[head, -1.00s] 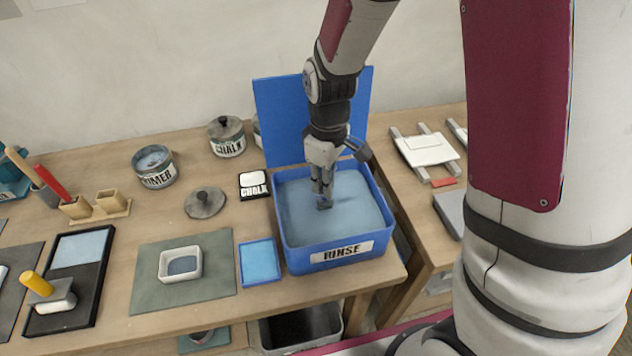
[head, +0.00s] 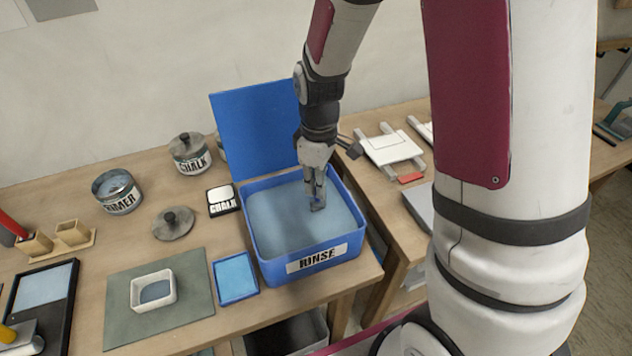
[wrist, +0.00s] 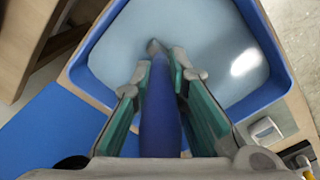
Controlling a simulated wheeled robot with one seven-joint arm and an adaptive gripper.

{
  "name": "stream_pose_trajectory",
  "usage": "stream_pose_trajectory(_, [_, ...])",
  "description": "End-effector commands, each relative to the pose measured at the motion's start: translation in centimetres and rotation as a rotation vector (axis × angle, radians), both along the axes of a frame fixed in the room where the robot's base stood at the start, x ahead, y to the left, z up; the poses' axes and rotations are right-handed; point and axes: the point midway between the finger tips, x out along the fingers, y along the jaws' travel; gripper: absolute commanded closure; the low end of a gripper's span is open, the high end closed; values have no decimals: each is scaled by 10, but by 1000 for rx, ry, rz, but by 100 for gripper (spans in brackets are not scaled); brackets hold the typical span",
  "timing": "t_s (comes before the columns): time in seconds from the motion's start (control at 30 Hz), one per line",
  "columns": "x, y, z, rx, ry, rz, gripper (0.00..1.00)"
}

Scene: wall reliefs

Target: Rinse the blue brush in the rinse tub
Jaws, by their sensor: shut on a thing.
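The blue rinse tub (head: 262,258) stands on the table with its blue lid raised behind it, a RINSE label on its front and pale blue-grey liquid inside. My gripper (head: 317,203) points down into the tub, right of its middle. In the wrist view my gripper (wrist: 160,78) is shut on the handle of the blue brush (wrist: 161,115), between both fingers. The brush's dark grey tip (wrist: 154,46) shows beyond the fingertips, against the liquid. I cannot tell how deep the tip sits. In the head view the fingers hide most of the brush.
A blue flat tray (head: 235,278) lies left of the tub. A white dish (head: 153,291) sits on a green mat further left. A chalk pad (head: 222,199), a chalk jar (head: 189,154) and a primer tin (head: 117,192) stand behind. A white-topped frame (head: 391,147) lies on the right table.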

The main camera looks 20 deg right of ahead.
Motion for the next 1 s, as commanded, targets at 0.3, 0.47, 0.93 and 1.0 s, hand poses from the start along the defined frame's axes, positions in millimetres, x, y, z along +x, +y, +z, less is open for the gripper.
stream_pose_trajectory(0.3, [-1,0,18,1,-2,0,100])
stream_pose_trajectory(0.47, [-1,0,30,1,-2,0,100])
stream_pose_trajectory(0.93, [0,0,51,0,0,0,100])
stream_pose_trajectory(1.0, [0,0,50,0,0,0,100])
